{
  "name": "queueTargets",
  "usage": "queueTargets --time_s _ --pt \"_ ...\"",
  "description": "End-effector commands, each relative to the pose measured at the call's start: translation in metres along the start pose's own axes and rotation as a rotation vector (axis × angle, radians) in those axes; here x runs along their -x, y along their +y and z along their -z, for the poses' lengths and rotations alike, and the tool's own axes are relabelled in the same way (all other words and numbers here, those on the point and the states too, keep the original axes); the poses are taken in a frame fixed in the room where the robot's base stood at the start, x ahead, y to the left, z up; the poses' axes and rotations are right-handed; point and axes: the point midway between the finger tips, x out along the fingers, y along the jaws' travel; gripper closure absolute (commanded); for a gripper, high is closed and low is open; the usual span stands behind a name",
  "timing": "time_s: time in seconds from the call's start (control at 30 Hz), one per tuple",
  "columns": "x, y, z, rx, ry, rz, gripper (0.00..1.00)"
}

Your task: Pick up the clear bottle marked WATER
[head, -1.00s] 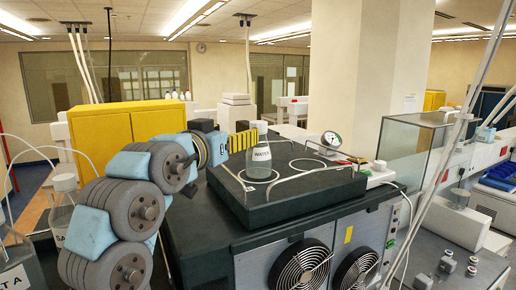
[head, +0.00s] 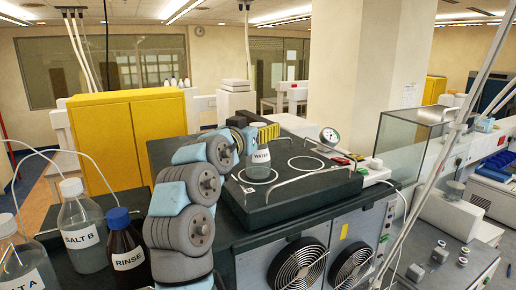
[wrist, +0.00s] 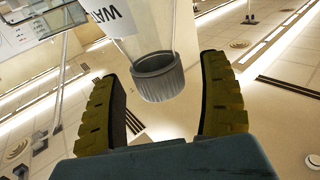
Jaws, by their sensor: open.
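The clear bottle marked WATER (head: 259,168) stands upright on the left ring of the black raised platform (head: 300,196). In the wrist view, its grey cap (wrist: 158,77) and part of its label show between the two ridged yellow-black fingers of my gripper (wrist: 163,105). The fingers are spread wide, with a visible gap on each side of the cap. In the head view, my gripper (head: 265,132) is at the height of the bottle's top, close behind it, and partly hidden by the bottle and arm.
Metal rails (head: 297,184) border the platform. A gauge (head: 329,137) stands behind it at the right. SALT A (head: 25,270), SALT B (head: 84,238) and RINSE (head: 127,257) bottles stand at the left, with tubing at the salt bottles. A glass case (head: 412,150) is at the right.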

Motion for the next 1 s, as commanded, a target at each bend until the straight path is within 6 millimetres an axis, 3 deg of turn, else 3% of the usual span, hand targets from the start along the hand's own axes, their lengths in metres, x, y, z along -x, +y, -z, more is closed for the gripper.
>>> queueTargets --time_s 0.33,0.5,0.6,1.0 --pt "-0.0045 -0.0001 -0.0006 0.000 0.000 0.001 0.24" --pt "-0.0045 -0.0001 -0.0006 0.000 0.000 0.000 0.72" --pt "-0.0044 -0.0001 -0.0006 0.000 -0.001 0.000 0.97" --pt "-0.0043 -0.0002 0.0042 -0.001 0.001 0.001 0.97"
